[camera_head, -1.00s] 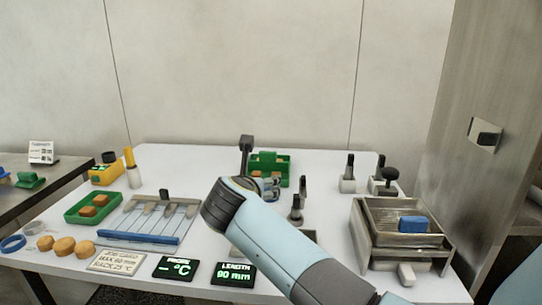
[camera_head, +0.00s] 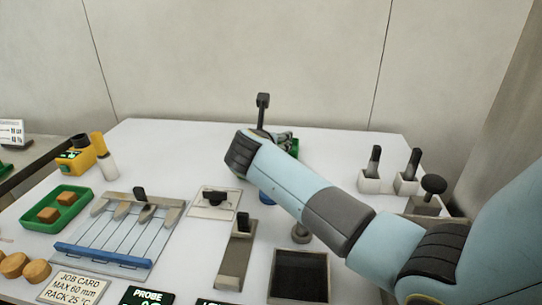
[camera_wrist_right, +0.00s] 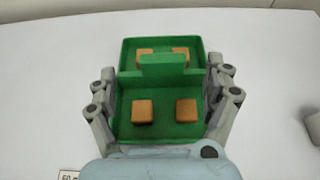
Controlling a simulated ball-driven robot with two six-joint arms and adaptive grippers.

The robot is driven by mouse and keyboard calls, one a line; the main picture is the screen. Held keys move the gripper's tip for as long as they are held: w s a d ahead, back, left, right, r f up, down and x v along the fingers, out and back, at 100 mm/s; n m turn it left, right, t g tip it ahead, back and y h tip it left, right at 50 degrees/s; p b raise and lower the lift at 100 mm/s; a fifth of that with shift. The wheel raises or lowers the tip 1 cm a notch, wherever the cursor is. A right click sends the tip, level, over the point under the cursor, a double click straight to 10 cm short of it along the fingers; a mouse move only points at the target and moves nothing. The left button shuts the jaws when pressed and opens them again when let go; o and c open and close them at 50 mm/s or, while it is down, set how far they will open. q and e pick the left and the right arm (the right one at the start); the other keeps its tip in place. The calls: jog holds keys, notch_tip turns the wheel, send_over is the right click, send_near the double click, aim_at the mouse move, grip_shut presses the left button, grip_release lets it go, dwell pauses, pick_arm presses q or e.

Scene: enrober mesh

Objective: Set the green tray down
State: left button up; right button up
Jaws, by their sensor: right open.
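The green tray (camera_wrist_right: 125,127) shows in the right wrist view with a raised green grip bar (camera_wrist_right: 163,66) across its middle and brown square pieces (camera_wrist_right: 186,110) on both sides of the bar. It looks flat on the white table. My right gripper (camera_wrist_right: 161,75) is open, with a finger on each side of the tray; whether they touch it I cannot tell. In the head view only a green bit of the tray (camera_head: 293,146) shows behind my right arm near the table's back. My left gripper is not in view.
Another green tray (camera_head: 68,219) with brown pieces stands at the left, beside a rack with a blue bar (camera_head: 104,256). White holders (camera_head: 375,182) with dark-handled tools stand at the right. The back left of the table (camera_head: 170,145) is clear.

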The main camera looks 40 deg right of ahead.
jog(key=x, duration=0.5)
jog(key=shift+d, duration=0.15)
jog(key=shift+s, duration=0.1)
jog(key=c, duration=1.7)
grip_shut()
jog(key=shift+r, duration=0.15)
